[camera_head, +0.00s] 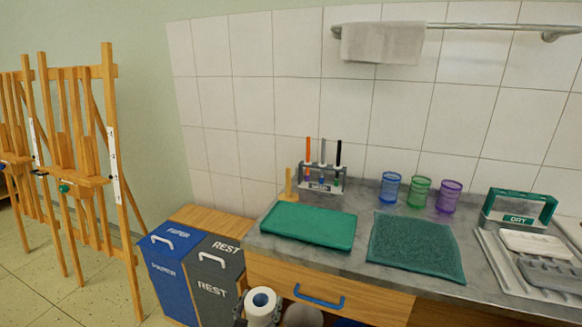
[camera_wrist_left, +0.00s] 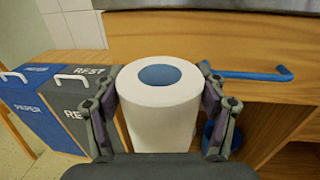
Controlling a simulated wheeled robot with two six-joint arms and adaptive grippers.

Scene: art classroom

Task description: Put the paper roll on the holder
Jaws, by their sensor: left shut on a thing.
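The white paper roll (camera_head: 261,305) with a blue core stands upright in my left gripper (camera_head: 260,312), low in front of the counter drawer. In the left wrist view, my left gripper (camera_wrist_left: 160,92) has one finger on each side of the roll (camera_wrist_left: 158,115); the hole of its core faces up. A wooden upright peg on a small base (camera_head: 289,186), which looks like the holder, stands on the counter at the back left. It is above and behind the roll in the head view, and bare. My right gripper is not in view.
The grey counter (camera_head: 362,245) carries a green tray (camera_head: 309,226), a teal mat (camera_head: 415,246), a brush rack (camera_head: 321,179) and several cups. A drawer with a blue handle (camera_head: 318,297) is beside the roll. Blue (camera_head: 173,277) and grey (camera_head: 213,277) bins stand left.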

